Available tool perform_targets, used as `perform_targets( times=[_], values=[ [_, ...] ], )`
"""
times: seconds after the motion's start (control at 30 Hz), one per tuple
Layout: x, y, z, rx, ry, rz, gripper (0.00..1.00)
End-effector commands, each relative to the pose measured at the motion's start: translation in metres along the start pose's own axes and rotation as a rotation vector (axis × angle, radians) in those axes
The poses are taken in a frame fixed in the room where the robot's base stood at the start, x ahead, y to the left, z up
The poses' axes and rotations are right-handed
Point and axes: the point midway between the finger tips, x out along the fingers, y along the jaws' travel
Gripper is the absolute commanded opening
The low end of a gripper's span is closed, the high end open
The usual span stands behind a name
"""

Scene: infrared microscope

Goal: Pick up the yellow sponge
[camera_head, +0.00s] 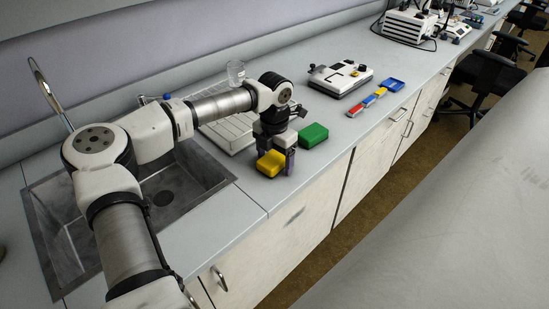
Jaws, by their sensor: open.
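The yellow sponge (270,163) lies on the grey counter near its front edge. My gripper (279,162) points down at the sponge, with one finger in front of its right part and the other largely hidden. The jaws are open. The sponge sits at or between the fingers; I cannot tell whether they touch it.
A green sponge (314,135) lies just right of my gripper. A white drying rack (232,130) and a glass beaker (236,73) are behind. A sink (190,190) is at left.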

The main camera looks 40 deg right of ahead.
Motion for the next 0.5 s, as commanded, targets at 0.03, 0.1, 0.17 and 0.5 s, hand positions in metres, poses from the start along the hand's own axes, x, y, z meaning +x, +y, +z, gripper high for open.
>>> perform_targets(
  times=[0.03, 0.1, 0.17, 0.5],
  values=[
    [0.0000, -0.0001, 0.0002, 0.000, -0.001, 0.000, 0.78],
    [-0.0001, 0.0000, 0.0002, 0.000, -0.001, 0.001, 0.78],
    [-0.0002, 0.0000, 0.0003, 0.000, -0.001, 0.001, 0.74],
    [-0.0005, 0.0001, 0.0003, 0.000, -0.001, 0.000, 0.31]
  ],
)
